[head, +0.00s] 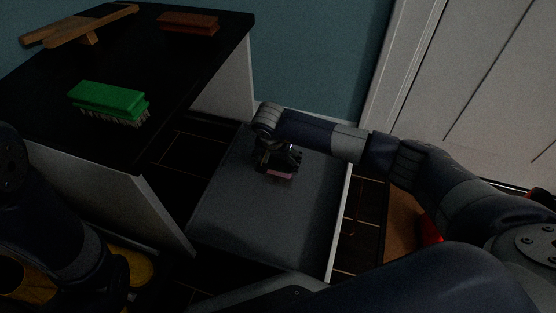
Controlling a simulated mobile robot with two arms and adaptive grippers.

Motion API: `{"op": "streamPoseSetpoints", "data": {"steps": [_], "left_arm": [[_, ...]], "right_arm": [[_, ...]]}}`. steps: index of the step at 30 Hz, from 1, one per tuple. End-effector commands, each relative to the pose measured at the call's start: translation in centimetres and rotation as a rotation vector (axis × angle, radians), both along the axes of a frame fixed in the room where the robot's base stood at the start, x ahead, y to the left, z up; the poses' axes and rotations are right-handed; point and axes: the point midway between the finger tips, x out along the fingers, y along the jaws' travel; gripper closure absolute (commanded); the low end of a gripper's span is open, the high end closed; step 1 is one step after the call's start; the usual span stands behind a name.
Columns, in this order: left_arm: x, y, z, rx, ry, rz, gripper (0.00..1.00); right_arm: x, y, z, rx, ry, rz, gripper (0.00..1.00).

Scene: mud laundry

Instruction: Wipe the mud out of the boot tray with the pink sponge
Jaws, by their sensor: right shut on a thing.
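The pink sponge (280,175) is in my right gripper (279,166), which is shut on it. The gripper points down over the upper middle of a wide grey surface with a pale rim (335,235), which looks like the boot tray. The sponge is at or just above this surface; I cannot tell whether it touches. No mud stands out in the dim light. My left arm is at the lower left edge, and its gripper does not show.
A black-topped cabinet (150,60) stands at the left, bearing a green brush (108,98), a reddish-brown block (188,23) and a wooden piece (85,27). Yellow things (130,265) lie low at left. A red thing (430,230) is at right. A white door (490,75) is behind.

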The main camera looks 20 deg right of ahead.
Motion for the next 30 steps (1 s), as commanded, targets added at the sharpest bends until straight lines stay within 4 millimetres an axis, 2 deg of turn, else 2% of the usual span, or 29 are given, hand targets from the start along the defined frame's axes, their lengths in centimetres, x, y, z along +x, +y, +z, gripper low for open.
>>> {"op": "streamPoseSetpoints", "data": {"steps": [30], "left_arm": [[0.03,0.00,-0.24,0.000,0.001,0.000,0.60]], "right_arm": [[0.03,-0.01,-0.57,0.000,0.000,0.000,0.41]]}}
